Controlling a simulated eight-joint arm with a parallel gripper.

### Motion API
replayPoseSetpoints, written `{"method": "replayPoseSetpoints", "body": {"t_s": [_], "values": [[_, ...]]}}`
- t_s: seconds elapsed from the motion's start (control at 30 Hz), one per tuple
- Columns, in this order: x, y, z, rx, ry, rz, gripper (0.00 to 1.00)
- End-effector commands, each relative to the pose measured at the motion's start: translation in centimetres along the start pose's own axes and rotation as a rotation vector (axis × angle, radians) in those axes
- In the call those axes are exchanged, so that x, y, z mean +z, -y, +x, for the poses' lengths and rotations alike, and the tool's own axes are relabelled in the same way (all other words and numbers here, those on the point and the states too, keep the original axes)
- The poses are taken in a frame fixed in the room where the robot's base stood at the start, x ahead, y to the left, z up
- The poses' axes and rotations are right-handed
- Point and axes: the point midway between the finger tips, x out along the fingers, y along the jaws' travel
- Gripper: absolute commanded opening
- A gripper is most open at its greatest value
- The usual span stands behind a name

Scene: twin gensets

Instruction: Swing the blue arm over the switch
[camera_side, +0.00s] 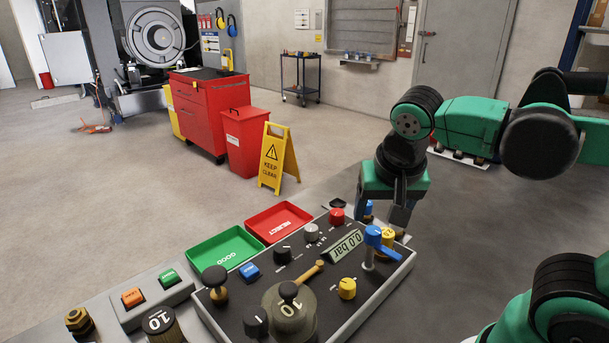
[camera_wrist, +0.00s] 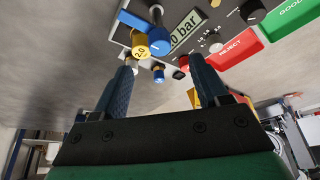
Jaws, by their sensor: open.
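The blue arm (camera_side: 388,252) sits on a pale upright post at the right end of the dark control panel, with a round blue knob (camera_side: 372,235) at its hub. The wrist view shows the blue arm (camera_wrist: 134,20) at upper left and the blue knob (camera_wrist: 159,41). A yellow knob marked 2.0 (camera_wrist: 139,45) is beside it. My gripper (camera_side: 382,222) is open and points down behind the blue arm, near the panel's far edge. In the wrist view my gripper (camera_wrist: 161,62) has its fingers apart, with a small blue-topped part (camera_wrist: 158,73) between them. I cannot tell which control is the switch.
The panel also carries a 0.0 bar display (camera_side: 346,244), a red knob (camera_side: 337,216), a yellow knob (camera_side: 347,288) and a brass lever (camera_side: 308,273). A red REJECT tray (camera_side: 278,222) and green GOOD tray (camera_side: 223,247) lie at the panel's back left.

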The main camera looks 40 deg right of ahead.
Motion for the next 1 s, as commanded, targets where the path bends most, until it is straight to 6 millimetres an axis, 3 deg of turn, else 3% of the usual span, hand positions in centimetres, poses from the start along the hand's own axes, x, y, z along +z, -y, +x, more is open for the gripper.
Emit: {"method": "replayPoseSetpoints", "body": {"t_s": [0.5,0.93,1.0], "values": [[0.0,0.0,4.7,-0.001,0.000,0.003,0.67],[0.0,0.0,5.3,-0.002,0.000,0.000,0.67],[0.0,0.0,5.3,-0.002,0.000,0.000,0.47]]}}
